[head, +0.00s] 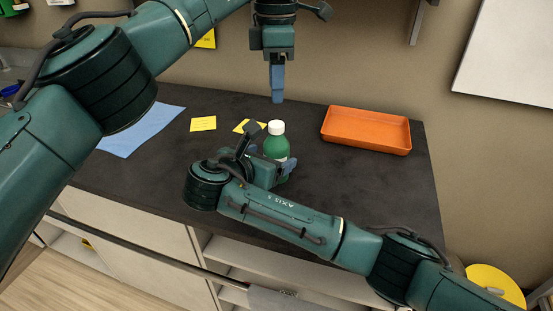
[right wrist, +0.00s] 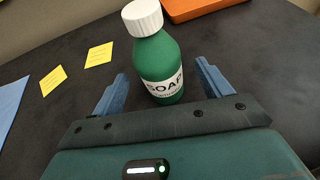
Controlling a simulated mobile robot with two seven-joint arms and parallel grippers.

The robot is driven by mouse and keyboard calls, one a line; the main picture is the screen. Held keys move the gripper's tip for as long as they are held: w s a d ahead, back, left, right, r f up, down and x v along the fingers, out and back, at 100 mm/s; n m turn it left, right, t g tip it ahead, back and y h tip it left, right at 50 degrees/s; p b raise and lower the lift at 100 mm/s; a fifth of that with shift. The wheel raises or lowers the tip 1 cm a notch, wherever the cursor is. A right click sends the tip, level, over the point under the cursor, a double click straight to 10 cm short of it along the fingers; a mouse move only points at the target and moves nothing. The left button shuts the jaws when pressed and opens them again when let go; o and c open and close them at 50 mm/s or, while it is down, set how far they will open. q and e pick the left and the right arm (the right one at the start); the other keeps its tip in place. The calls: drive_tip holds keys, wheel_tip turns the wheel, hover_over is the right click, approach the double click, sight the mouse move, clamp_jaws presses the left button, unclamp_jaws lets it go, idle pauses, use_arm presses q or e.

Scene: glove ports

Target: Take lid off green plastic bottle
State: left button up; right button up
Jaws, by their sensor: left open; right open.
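The green plastic bottle (head: 276,146) stands upright on the dark counter in the head view, with its white lid (head: 276,127) on top. In the right wrist view the bottle (right wrist: 158,68) has a white label reading SOAP, and its ribbed white lid (right wrist: 142,17) is on. My right gripper (right wrist: 157,88) is open, its blue fingers on either side of the bottle's lower part; contact cannot be told. My left gripper (head: 277,98) is open and empty, pointing down above the bottle, apart from the lid.
An orange tray (head: 367,142) sits to the right on the counter (head: 330,190). Yellow notes (head: 203,123) and a blue sheet (head: 145,129) lie to the left. A wall stands behind. The counter between bottle and tray is clear.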

sight(276, 124)
drive_tip(key=shift+x, duration=1.9)
drive_tip(key=shift+c, duration=0.3)
clamp_jaws()
use_arm(q)
drive_tip(key=m, duration=0.5)
drive_tip(key=shift+m, duration=0.3)
drive_tip(key=m, duration=1)
drive_tip(key=shift+m, duration=0.4)
drive_tip(key=m, duration=0.5)
drive_tip(key=shift+f+m, duration=0.4)
drive_tip(key=shift+m, duration=0.1)
drive_tip(key=shift+f, duration=3.6)
